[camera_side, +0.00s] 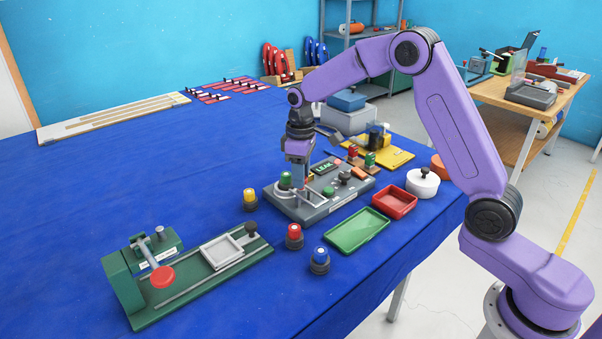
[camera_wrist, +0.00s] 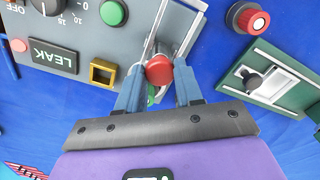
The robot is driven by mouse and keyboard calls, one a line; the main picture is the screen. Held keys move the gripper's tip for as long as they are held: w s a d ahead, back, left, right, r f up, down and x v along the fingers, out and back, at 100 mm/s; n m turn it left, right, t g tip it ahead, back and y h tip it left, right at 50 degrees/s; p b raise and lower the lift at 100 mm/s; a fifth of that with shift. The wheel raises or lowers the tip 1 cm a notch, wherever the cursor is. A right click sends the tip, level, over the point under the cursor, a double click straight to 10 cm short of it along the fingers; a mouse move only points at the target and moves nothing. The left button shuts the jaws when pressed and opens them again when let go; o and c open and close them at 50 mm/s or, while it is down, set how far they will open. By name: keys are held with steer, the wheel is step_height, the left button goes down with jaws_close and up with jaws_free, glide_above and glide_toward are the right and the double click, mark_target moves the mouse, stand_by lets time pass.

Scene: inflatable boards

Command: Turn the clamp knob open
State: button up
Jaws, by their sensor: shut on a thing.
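The clamp knob looks like the red ball (camera_wrist: 159,70) in the wrist view, at the edge of the grey tester panel (camera_wrist: 70,30) beside a metal frame (camera_wrist: 175,25). My gripper (camera_wrist: 161,68) has its blue fingers on both sides of this red ball and is shut on it. In the side view my gripper (camera_side: 299,186) points down at the tester (camera_side: 325,207), and the ball is hidden there. A small green part shows just below the ball in the wrist view.
A green fixture with a red knob (camera_side: 162,277) stands at the front left. Yellow (camera_side: 250,199), red (camera_side: 294,237) and blue (camera_side: 319,261) capped parts stand around the tester. A green tray (camera_side: 357,230) and a red tray (camera_side: 394,203) lie to its right.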

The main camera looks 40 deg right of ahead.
steer(key=shift+r+n, duration=0.1)
steer(key=shift+n, duration=1)
steer(key=o, duration=1)
steer(key=shift+o, duration=0.2)
step_height(320, 180, up, 17)
steer(key=shift+r, duration=0.15)
